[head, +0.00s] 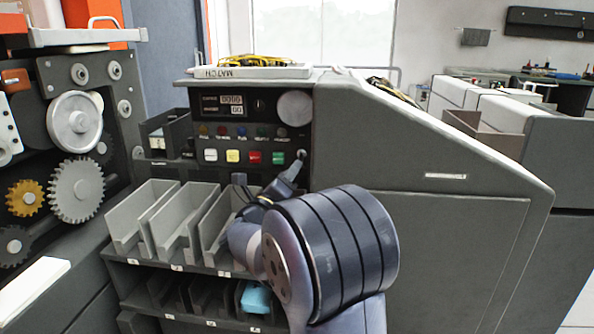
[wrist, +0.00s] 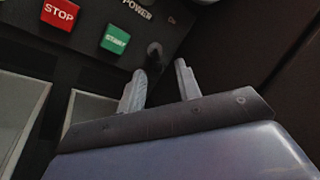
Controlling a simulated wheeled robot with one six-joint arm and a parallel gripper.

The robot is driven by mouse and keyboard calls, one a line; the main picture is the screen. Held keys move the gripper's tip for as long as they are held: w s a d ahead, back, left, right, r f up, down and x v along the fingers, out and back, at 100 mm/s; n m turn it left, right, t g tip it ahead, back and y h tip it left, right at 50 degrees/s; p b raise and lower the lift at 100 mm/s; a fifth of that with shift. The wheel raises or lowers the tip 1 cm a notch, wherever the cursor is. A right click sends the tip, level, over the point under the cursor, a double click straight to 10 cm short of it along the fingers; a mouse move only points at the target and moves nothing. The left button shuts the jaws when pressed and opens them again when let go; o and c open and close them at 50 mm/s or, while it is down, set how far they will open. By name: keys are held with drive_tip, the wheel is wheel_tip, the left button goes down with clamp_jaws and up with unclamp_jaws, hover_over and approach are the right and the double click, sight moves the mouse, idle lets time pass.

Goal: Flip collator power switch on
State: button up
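The collator's dark control panel (head: 252,118) carries several lights, coloured buttons and a readout. The power switch (wrist: 154,50) is a small dark lever at the panel's lower right, below the POWER label (wrist: 137,9). My gripper (wrist: 161,69) is open and empty, its two fingers spread just short of the switch. The lever shows ahead of the gap, nearer the left finger; I cannot tell whether either finger touches it. In the head view my gripper (head: 300,158) is at the panel's lower right corner and hides the switch.
The green START button (wrist: 115,39) and red STOP button (wrist: 59,13) lie left of the switch. Grey card bins (head: 178,222) stand below the panel. A blue object (head: 256,298) lies in a lower slot.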

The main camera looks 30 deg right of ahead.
sight(301, 160)
drive_tip(key=shift+f+b+x, duration=0.15)
drive_tip(key=shift+f+x, duration=0.05)
drive_tip(key=shift+x, duration=0.8)
drive_tip(key=shift+f+b+x, duration=0.15)
drive_tip(key=shift+f+x, duration=0.05)
drive_tip(key=shift+x, duration=0.85)
drive_tip(key=shift+d, duration=0.1)
clamp_jaws()
